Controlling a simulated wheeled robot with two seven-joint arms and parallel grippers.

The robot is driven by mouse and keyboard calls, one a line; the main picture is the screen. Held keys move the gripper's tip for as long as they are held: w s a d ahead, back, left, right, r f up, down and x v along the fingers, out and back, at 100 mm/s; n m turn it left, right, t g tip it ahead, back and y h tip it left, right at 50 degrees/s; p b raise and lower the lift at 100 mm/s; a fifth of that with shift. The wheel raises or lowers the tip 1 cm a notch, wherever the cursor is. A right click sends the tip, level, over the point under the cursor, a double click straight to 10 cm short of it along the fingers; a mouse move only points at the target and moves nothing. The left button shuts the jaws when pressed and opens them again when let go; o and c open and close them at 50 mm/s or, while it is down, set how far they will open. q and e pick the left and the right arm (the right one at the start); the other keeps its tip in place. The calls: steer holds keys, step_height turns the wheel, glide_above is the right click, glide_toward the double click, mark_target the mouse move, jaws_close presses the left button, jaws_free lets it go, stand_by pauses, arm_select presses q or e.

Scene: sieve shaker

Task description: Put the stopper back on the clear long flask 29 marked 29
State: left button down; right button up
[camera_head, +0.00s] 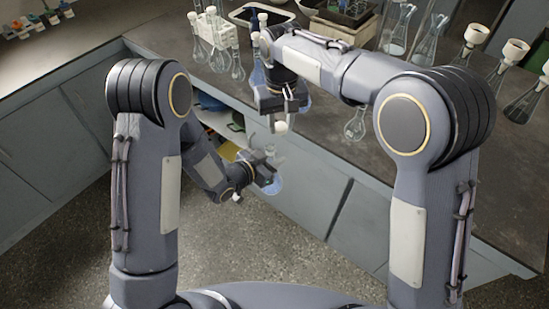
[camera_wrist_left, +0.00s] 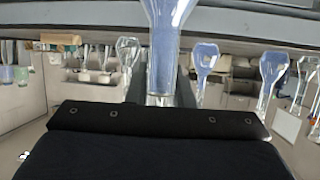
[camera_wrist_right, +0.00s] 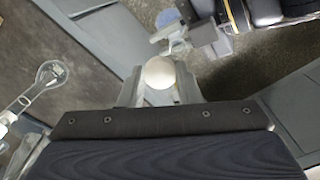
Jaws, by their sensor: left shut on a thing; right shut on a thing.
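My left gripper (camera_head: 268,164) is shut on the neck of a clear flask (camera_head: 275,186), held in the air in front of the bench. The flask's body looks bluish, and its glass also fills the top middle of the left wrist view (camera_wrist_left: 160,70). No number is readable on it. My right gripper (camera_head: 280,107) is shut on a white stopper (camera_head: 281,128), which shows as a rounded white end in the right wrist view (camera_wrist_right: 158,73). The stopper is above the held flask and slightly right of its neck, apart from it.
The dark bench (camera_head: 345,165) behind carries a white rack (camera_head: 215,32) with several vessels, a dark tray (camera_head: 345,12), and several flasks with white tops (camera_head: 476,35) at the right. A round clear flask (camera_head: 355,126) is near the bench's front edge. Coloured things fill an open shelf (camera_head: 225,122) below.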

mark_target(271, 154)
steer(key=shift+s+a+r+n, duration=0.15)
steer(key=shift+s+a+r, duration=0.1)
steer(key=shift+a+r, duration=0.35)
steer(key=shift+s+a+r+n, duration=0.2)
steer(key=shift+a+r, duration=0.2)
steer(key=shift+a, duration=0.25)
steer(key=shift+f, duration=2.05)
steer(key=shift+f, duration=0.1)
steer(key=shift+f, duration=0.75)
steer(key=shift+f, duration=0.6)
